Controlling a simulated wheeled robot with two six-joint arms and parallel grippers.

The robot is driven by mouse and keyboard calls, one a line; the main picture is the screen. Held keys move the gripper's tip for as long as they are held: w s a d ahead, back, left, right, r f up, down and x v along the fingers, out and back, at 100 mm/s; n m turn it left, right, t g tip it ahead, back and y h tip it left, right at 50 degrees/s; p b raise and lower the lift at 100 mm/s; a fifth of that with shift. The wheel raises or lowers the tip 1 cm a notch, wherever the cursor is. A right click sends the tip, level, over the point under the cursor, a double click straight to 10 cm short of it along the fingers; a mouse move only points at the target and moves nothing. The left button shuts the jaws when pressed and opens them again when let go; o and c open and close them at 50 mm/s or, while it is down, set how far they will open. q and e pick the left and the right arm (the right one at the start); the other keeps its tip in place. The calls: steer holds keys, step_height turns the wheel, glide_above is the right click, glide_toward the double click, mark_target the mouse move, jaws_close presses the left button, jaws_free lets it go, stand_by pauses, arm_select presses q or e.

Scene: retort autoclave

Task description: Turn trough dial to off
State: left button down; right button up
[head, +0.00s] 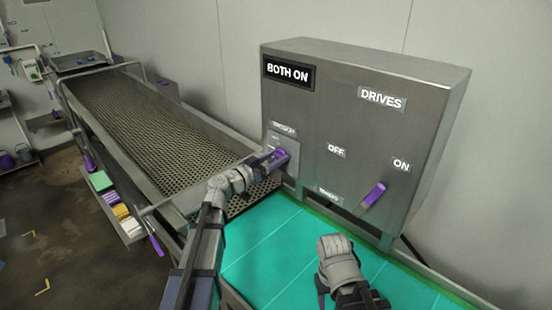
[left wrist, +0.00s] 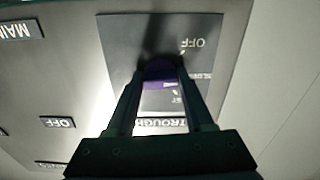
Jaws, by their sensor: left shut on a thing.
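The trough dial (left wrist: 158,72) is purple and sits on a grey plate (left wrist: 120,35) on the left side of the box front. My left gripper (head: 277,160) is shut on the dial, with one finger on each side of it in the left wrist view. The fingers and shadow hide part of the dial, so its exact pointing is hard to tell. An OFF mark (left wrist: 193,43) shows upside down on the plate. My right gripper (head: 338,262) hangs over the green belt, apart from the box; its fingertips are hidden.
A second purple dial (head: 373,195) is on the right of the box, between OFF and ON labels. A BOTH ON sign (head: 289,73) is above the trough dial. A long mesh trough (head: 150,125) runs to the left. The green belt (head: 275,235) is clear.

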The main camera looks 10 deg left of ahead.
arm_select(q)
steer(key=n, duration=0.4)
steer(key=shift+n, duration=2.2)
steer(key=shift+c, duration=1.4)
jaws_free()
steer(key=v, duration=0.7)
steer(key=shift+s+a, duration=0.3)
steer(key=shift+f, duration=0.1)
